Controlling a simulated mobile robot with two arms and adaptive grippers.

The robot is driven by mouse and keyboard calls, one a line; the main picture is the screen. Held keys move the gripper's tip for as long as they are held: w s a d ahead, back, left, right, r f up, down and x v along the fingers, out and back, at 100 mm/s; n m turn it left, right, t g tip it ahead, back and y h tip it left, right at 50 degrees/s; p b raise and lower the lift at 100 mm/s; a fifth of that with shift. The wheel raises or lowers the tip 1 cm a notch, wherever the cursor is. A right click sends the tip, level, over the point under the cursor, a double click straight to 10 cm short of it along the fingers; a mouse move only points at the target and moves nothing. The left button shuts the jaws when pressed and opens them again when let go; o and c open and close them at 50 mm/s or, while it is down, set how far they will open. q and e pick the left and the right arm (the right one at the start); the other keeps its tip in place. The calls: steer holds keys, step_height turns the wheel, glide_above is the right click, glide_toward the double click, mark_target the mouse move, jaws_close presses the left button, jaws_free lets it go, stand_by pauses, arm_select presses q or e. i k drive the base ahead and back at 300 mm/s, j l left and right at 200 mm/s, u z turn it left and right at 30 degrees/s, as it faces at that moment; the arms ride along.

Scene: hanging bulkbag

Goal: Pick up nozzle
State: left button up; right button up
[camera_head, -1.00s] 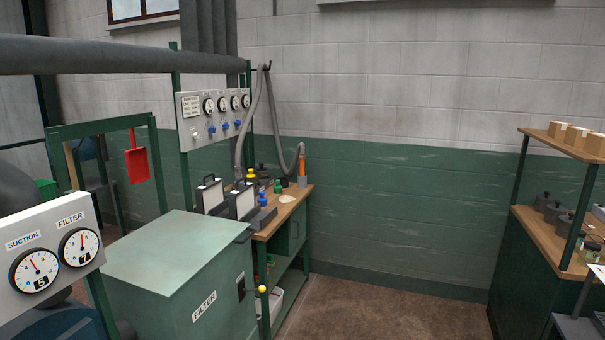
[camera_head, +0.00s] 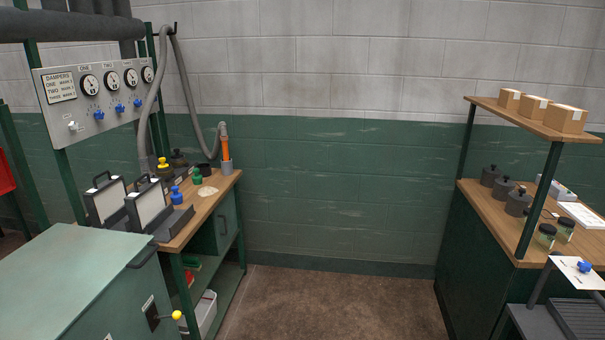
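The nozzle (camera_head: 225,147) looks orange and stands upright in a small grey holder (camera_head: 227,167) at the back right corner of the left wooden workbench (camera_head: 215,205). A grey hose (camera_head: 189,92) hangs from a hook on a green post and its end bends down to the nozzle's top. The nozzle's lower end is hidden in the holder. Neither of my grippers is in view.
A green cabinet (camera_head: 70,270) with a yellow-knobbed lever blocks the front left. Black cases, small bottles and a pale powder patch (camera_head: 208,192) are on the bench. A shelved workbench (camera_head: 485,225) stands right. The floor (camera_head: 330,305) between is clear.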

mark_target(224, 139)
steer(key=i+z, duration=0.15)
steer(key=i, duration=1.6)
